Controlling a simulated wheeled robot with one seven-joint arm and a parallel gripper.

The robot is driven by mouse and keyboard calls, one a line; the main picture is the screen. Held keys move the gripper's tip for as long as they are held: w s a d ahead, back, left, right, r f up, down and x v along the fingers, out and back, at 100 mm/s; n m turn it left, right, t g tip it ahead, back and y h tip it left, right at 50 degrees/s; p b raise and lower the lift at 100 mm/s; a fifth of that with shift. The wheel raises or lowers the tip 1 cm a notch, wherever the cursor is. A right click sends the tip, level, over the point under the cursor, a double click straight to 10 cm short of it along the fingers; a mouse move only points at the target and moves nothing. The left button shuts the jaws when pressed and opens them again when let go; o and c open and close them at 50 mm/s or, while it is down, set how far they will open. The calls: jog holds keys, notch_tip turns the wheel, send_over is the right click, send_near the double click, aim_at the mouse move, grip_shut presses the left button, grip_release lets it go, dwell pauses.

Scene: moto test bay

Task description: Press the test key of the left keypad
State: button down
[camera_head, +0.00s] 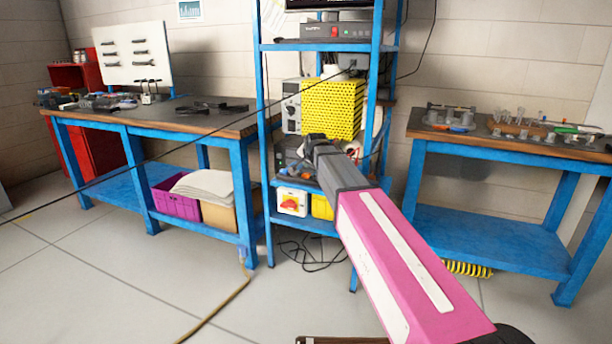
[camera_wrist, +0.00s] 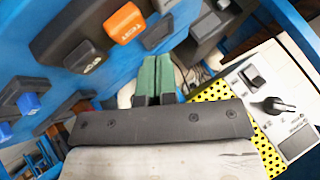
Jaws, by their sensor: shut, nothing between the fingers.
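My gripper (camera_wrist: 156,66) shows in the wrist view with its two green fingers together and nothing between them. A black keypad (camera_wrist: 62,38) on a blue panel lies to the upper left of the fingers. It has an orange key (camera_wrist: 126,23) and a dark key with a small white label. A second black unit with blue keys (camera_wrist: 28,103) is at the left edge. The fingertips appear apart from the orange key. I cannot tell which unit is the left keypad or which key is the test key. In the head view my arm hides the keypads.
A blue shelf rack (camera_head: 265,150) stands ahead, holding a yellow perforated box (camera_head: 333,106). A grey instrument with a black knob (camera_wrist: 272,105) is right of the fingers. Workbenches stand left (camera_head: 150,116) and right (camera_head: 480,137). A cable (camera_head: 215,310) lies on the floor.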

aim_at(307, 174)
jog(key=shift+f, duration=0.6)
jog(key=shift+f, duration=0.15)
dwell(1.6)
jog(key=shift+f, duration=0.25)
jog(key=shift+f, duration=0.45)
dwell(0.9)
jog(key=shift+r, duration=0.9)
jog(key=shift+r, duration=2.5)
